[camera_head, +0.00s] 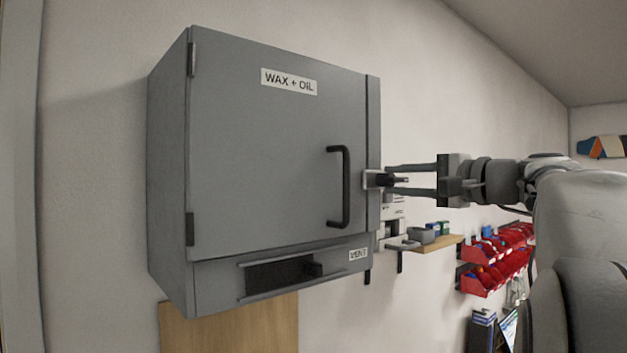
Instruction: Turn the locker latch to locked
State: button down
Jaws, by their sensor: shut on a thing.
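The grey locker (255,170) hangs on the wall with its door closed and a label reading "WAX + OIL". A black vertical handle (345,188) is on the right part of the door. The latch (374,180) sits at the door's right edge, with a light plate and a dark knob or lever pointing right, roughly level. My gripper (392,180) comes in from the right, its two fingers above and below the latch's dark part, shut on it. The fingers partly hide the latch, and I cannot read any lock marking.
Below the door is a vent slot (285,276) with a small slider and a "VENT" label. A wooden shelf (440,245) with small boxes and red bins (492,262) are on the wall behind my arm. A wooden panel (230,325) is below the locker.

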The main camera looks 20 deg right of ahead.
jog(key=c, duration=0.9)
grip_release()
jog(key=shift+s+d, duration=0.1)
jog(key=shift+s, duration=0.05)
jog(key=b+v, duration=0.2)
jog(key=v, duration=1.5)
jog(key=shift+s+b, duration=0.1)
jog(key=shift+b, duration=0.2)
